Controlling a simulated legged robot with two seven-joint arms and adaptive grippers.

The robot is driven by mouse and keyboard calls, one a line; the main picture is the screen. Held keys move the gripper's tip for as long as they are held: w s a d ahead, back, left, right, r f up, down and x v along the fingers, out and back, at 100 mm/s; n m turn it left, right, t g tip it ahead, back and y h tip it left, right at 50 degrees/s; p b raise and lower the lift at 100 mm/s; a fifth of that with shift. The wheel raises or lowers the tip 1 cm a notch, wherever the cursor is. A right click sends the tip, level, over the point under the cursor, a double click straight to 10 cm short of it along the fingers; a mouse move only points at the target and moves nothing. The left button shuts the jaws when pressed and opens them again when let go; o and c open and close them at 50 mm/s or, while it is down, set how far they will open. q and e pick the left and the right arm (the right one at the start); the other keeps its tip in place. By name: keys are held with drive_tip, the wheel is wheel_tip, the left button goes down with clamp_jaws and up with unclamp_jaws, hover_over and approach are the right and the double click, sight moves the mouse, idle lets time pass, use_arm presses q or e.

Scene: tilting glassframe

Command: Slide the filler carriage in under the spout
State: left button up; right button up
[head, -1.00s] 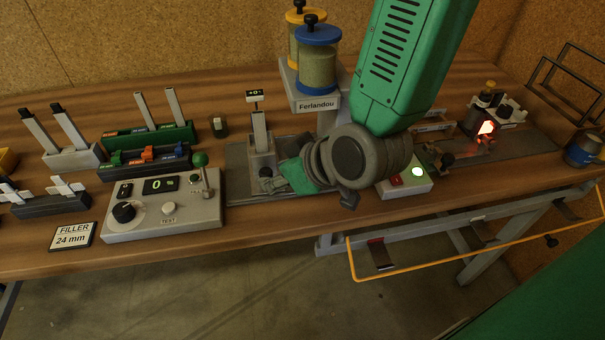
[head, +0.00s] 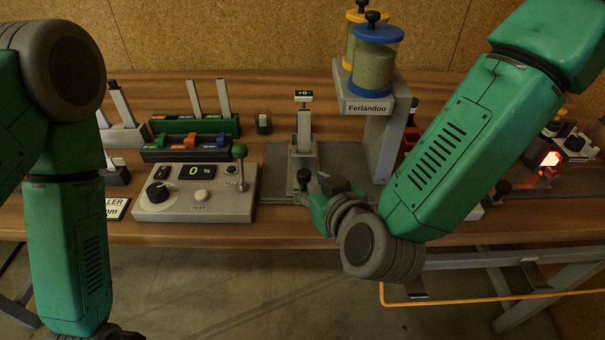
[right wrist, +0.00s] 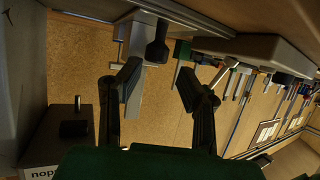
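The filler carriage (head: 304,146) is a grey upright post with a small display on top and a black knob (head: 303,178) at its front. It stands on a flat plate to the left of the Ferlandou stand (head: 383,125), which carries the two hoppers. I cannot make out the spout. My right gripper (head: 330,187) is close to the knob, on its right. In the right wrist view its fingers are spread, with the knob (right wrist: 157,45) beyond the tips and apparently not gripped. My left arm hangs at the left, its gripper below the picture.
A control box (head: 195,195) with a green-topped lever (head: 240,165) stands left of the carriage. Racks of coloured blocks (head: 190,145) are behind it. A glowing red part (head: 549,160) is at the far right. An orange rail (head: 480,302) runs below the table's front edge.

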sight(308, 177)
drive_tip(key=x, duration=0.4)
drive_tip(key=shift+w+d+f, duration=0.2)
drive_tip(key=shift+w+d, duration=0.05)
drive_tip(key=shift+w, duration=0.15)
drive_tip(key=shift+w+a, duration=0.15)
drive_tip(key=shift+w, duration=0.05)
drive_tip(key=shift+a, duration=0.1)
drive_tip(key=shift+a, duration=0.1)
drive_tip(key=shift+a, duration=0.1)
clamp_jaws()
